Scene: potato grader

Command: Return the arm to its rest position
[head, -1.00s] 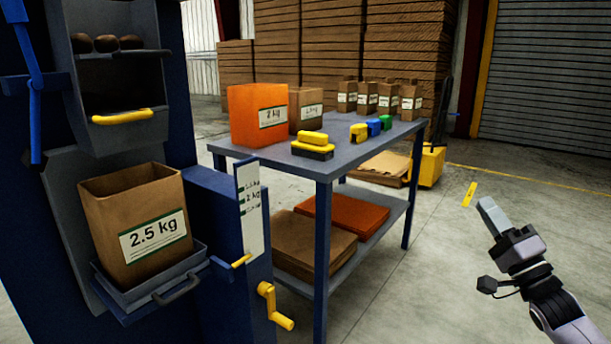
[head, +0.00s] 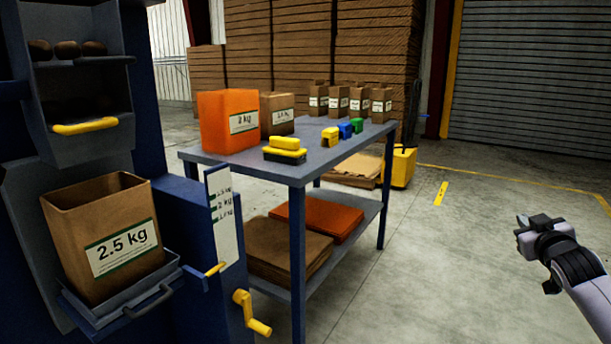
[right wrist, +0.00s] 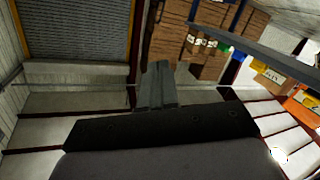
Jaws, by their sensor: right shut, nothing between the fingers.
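My right gripper (head: 523,228) is at the right of the head view, over open floor and well clear of the table. In the right wrist view its fingers (right wrist: 158,85) are together with nothing between them. My left gripper is not in view. A brown 2.5 kg bag (head: 108,240) stands open on the grader's tray (head: 125,310) at the left. An orange 2 kg bag (head: 222,125) and a brown bag (head: 278,118) stand on the table.
The blue-grey table (head: 325,158) holds a yellow-and-black tool (head: 285,150), small coloured blocks (head: 344,130) and several small bags (head: 358,102). A yellow crank (head: 252,315) juts from the grader. The floor (head: 440,270) between table and arm is clear.

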